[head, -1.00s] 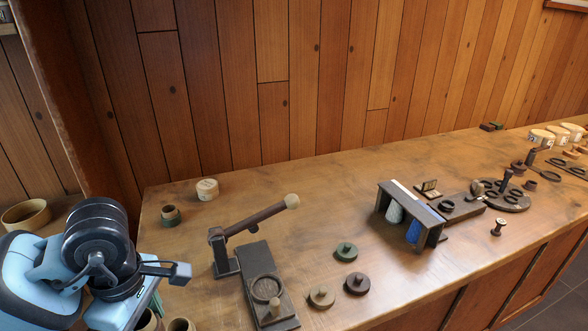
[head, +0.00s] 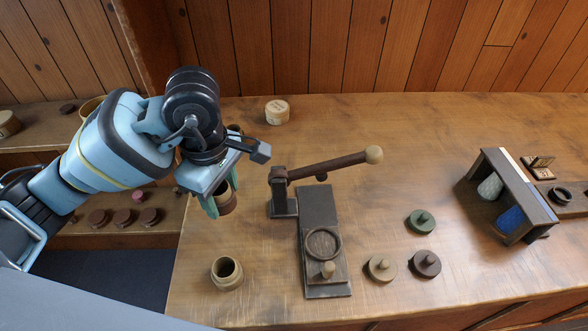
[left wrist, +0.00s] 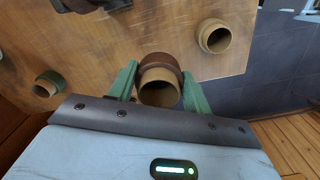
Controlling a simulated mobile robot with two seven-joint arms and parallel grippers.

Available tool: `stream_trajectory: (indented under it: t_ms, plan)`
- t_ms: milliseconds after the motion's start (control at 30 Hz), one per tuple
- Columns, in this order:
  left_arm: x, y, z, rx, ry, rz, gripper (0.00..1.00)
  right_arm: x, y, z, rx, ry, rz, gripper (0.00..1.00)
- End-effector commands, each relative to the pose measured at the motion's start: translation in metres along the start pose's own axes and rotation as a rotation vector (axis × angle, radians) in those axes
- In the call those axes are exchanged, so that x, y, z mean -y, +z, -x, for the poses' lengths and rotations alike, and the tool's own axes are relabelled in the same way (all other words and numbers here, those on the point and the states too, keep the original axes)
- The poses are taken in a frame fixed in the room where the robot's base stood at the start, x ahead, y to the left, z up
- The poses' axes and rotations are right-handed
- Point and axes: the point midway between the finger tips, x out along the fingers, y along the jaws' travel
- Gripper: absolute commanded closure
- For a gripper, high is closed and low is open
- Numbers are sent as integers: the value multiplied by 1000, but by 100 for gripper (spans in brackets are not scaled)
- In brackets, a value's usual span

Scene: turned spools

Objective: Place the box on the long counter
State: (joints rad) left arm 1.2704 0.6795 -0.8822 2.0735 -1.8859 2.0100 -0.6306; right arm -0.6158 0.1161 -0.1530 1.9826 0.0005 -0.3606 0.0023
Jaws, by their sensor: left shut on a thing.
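My left gripper (head: 222,192) is over the left end of the long counter (head: 460,120). Its green fingers are shut on a small round box (head: 227,200), brown outside with a tan neck. In the left wrist view the box (left wrist: 160,85) sits between the two fingertips (left wrist: 160,88), its open mouth facing the camera. The counter's wooden top (left wrist: 110,40) shows behind it. I cannot tell how far the box is above the counter. In the head view the gripper hides part of the box. My right gripper is not in view.
A tan open pot (head: 227,273) stands near the counter's front left. A lever press (head: 322,240) is right of the gripper. A pale round box (head: 277,112) stands behind. Lids (head: 381,268) and a dark stand (head: 508,195) are farther right. Lower shelves (head: 110,232) are at left.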

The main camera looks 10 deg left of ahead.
Motion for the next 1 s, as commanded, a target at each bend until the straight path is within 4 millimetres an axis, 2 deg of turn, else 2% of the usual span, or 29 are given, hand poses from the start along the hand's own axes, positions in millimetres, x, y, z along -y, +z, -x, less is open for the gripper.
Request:
stream_trajectory:
  t_ms: [133,433,767,1000]
  plan:
    - [0,0,-7,1,-3,0,72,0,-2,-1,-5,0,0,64]
    - [1,0,-55,0,-3,1,72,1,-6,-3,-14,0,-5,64]
    - [0,0,-66,0,-1,1,72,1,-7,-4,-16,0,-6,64]
    - [0,0,-95,1,-2,1,72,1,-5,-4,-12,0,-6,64]
